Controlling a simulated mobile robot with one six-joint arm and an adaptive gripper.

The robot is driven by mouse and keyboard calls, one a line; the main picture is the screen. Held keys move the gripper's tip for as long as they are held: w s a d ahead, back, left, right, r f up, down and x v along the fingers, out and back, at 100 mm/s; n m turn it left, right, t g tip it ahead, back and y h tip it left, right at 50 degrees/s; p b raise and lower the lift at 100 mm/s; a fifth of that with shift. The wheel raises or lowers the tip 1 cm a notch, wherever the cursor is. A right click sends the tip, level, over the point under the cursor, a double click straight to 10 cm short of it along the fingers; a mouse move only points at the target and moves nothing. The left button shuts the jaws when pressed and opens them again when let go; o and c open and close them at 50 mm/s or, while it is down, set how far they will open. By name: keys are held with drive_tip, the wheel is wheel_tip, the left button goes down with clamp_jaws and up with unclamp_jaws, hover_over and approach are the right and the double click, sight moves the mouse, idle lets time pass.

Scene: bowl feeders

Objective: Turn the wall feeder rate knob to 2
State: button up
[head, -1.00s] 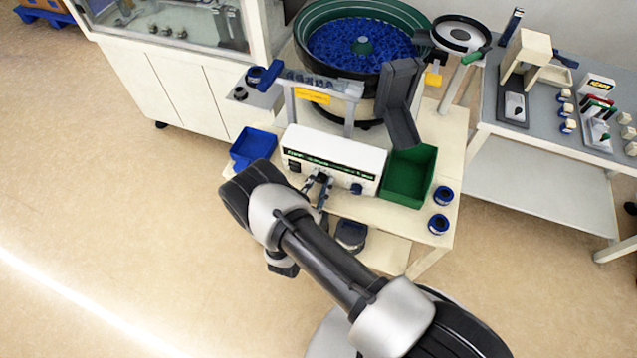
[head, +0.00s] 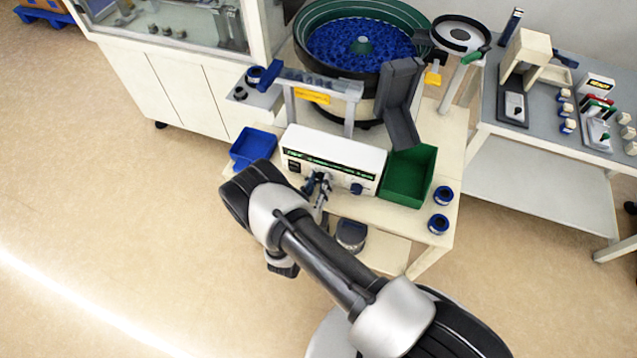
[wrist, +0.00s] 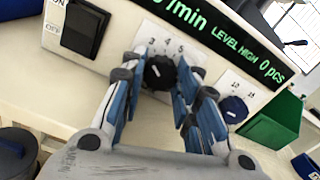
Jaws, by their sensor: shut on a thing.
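The white controller box (head: 350,149) stands on the cream table, below the bowl feeder. In the wrist view, a black knob (wrist: 159,72) with a pale pointer mark sits on its front panel (wrist: 132,35). The numbers 3, 4 and 5 show above the knob; the rest of its scale is hidden, and I cannot read the pointer's exact setting. My gripper (wrist: 157,82) has its blue-padded fingers closed around this knob, one on each side. In the head view my gripper (head: 317,183) is at the box front. A blue knob (wrist: 234,109) sits further right.
A black rocker switch (wrist: 85,28) is left of the knob, and a green display (wrist: 235,44) runs above. Beside the box are a blue bin (head: 252,146) and a green bin (head: 409,177). The bowl feeder (head: 364,45) stands behind.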

drive_tip(key=shift+n, duration=1.9)
drive_tip(key=o, duration=1.1)
drive_tip(key=shift+c, duration=0.2)
drive_tip(key=v, duration=1.2)
drive_tip(key=shift+r, duration=0.1)
